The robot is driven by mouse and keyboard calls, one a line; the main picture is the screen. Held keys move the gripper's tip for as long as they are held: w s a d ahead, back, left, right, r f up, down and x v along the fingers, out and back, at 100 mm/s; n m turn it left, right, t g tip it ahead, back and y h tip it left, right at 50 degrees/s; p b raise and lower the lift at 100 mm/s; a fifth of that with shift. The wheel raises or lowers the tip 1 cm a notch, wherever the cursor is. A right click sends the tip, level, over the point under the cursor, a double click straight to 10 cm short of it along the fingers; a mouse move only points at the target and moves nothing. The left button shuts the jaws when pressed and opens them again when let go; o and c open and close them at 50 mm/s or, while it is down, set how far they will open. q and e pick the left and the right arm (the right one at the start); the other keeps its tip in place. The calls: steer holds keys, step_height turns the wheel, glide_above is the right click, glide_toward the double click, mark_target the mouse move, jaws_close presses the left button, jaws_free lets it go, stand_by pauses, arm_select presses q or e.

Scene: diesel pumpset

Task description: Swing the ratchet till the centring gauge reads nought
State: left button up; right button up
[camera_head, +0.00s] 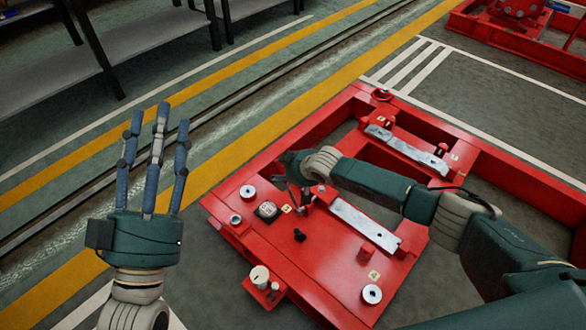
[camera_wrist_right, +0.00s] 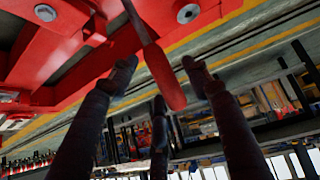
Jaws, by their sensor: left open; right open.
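A red bedplate frame (camera_head: 330,270) fills the middle of the head view. A small dark square dial (camera_head: 267,210), seemingly the centring gauge, sits on its left corner; its reading is too small to make out. My right gripper (camera_head: 303,195) is over the frame just right of the dial, its fingers partly hidden by the hand. In the right wrist view, a red bar or handle (camera_wrist_right: 167,78), likely the ratchet's, lies between the spread fingers of my right gripper (camera_wrist_right: 163,75); they are not closed on it. My left gripper (camera_head: 157,115) is open and empty, fingers up, left of the frame.
Two pale metal plates (camera_head: 364,224) (camera_head: 405,150) lie on the frame. A black knob (camera_head: 299,235) and a cream cylinder (camera_head: 260,275) stand at its near left. Grey shelving (camera_head: 130,55) stands at the upper left. Floor between shelving and frame is clear.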

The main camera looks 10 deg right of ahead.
steer(key=v, duration=1)
steer(key=shift+r, duration=0.2)
